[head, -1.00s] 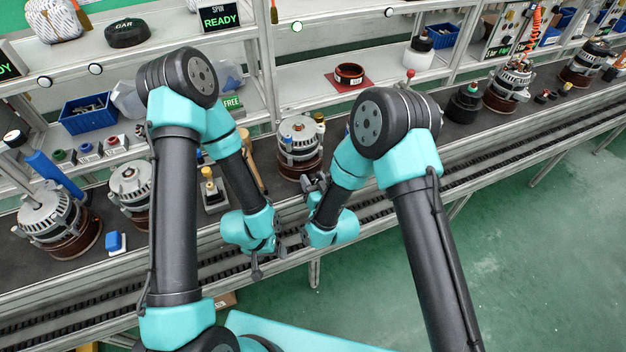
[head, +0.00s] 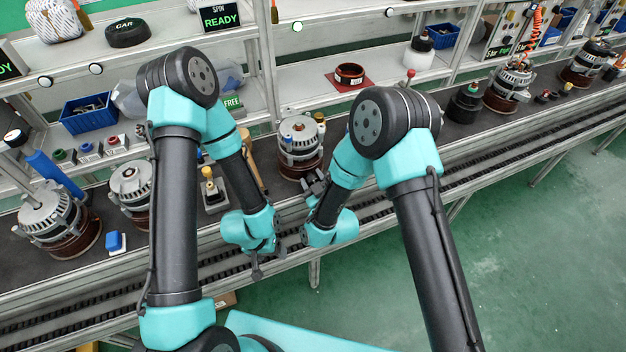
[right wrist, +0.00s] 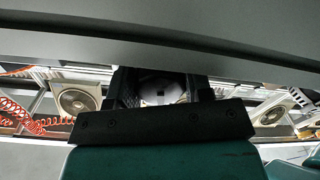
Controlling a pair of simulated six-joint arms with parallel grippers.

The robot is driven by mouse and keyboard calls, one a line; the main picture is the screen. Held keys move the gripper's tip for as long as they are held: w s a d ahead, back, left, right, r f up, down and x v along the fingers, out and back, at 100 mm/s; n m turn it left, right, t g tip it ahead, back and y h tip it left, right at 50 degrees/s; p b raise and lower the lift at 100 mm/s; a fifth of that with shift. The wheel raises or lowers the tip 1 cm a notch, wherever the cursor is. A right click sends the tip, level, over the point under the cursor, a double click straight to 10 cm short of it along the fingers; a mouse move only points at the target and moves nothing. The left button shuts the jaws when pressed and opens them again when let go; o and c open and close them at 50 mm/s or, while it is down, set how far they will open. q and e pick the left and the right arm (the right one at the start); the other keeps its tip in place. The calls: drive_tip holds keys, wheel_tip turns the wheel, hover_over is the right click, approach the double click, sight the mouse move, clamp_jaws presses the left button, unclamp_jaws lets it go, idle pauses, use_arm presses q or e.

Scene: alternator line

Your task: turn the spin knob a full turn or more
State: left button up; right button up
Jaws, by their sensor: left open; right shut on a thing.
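My right gripper (head: 313,184) is at the front edge of the line, just in front of a grey-and-copper alternator (head: 300,152). It is shut on what seems to be the spin knob, which the fingers hide in the head view. In the right wrist view a pale round part (right wrist: 160,92) with a dark centre shows between the dark fingers; I cannot tell if it is the knob. My left gripper (head: 256,272) hangs open and empty in front of the line, lower and to the left.
A yellow-topped post on a grey base (head: 210,188) and another alternator (head: 132,187) stand left of the middle one. The green floor (head: 540,240) at right is clear.

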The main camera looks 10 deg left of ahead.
idle(0.3)
drive_tip(key=o, duration=0.9)
